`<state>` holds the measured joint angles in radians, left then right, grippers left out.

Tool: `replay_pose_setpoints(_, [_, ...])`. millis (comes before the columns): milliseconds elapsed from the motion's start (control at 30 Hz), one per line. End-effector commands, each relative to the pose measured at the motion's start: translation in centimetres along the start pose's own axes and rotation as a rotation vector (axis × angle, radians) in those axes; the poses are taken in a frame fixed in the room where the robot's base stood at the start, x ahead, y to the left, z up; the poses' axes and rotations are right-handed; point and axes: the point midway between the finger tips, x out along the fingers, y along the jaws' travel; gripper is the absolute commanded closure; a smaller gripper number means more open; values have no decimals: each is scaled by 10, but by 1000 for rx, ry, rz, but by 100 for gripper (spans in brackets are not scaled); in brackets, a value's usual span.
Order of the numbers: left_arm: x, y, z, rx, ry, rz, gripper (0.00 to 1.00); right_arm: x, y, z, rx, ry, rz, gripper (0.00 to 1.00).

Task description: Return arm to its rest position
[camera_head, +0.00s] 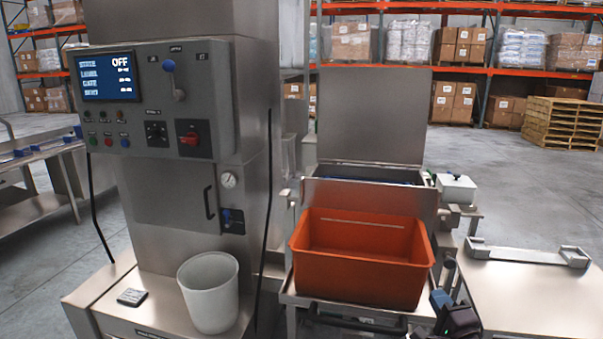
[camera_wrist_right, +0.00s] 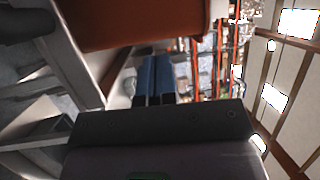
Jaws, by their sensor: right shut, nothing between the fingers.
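My right gripper (camera_head: 441,297) is at the lower right of the head view, just right of the orange bin (camera_head: 362,282). Its blue fingers (camera_wrist_right: 154,80) show in the right wrist view, close together with nothing between them. The orange bin stands on a metal shelf in front of the weigher, and its underside or wall shows at the top of the wrist view (camera_wrist_right: 130,20). The bin's inside looks empty from here. My left gripper is in neither view.
A steel cabinet with a control panel (camera_head: 150,100) reading OFF stands at left. A white bucket (camera_head: 210,300) stands before it. A steel table (camera_head: 530,300) with a bracket (camera_head: 527,256) is at right. Pallets (camera_head: 565,122) and racks stand behind. Open floor lies at the right.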

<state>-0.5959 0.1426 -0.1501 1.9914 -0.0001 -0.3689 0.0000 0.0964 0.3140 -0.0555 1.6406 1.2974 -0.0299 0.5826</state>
Motion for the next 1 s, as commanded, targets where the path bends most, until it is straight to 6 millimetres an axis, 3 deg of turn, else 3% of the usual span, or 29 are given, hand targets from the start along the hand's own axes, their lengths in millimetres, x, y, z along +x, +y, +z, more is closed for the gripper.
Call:
replay_pose_setpoints(367, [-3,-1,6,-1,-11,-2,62,-70,46,48,-909,-171,153,100])
replay_pose_setpoints(600, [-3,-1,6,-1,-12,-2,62,-140,83,60,-1392,-283,303,100])
replay_pose_setpoints(800, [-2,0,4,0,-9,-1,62,-215,110,65,-1610,-362,455,100])
replay_pose_setpoints(1000, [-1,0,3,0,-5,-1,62,-277,132,74,-1585,-415,554,100])
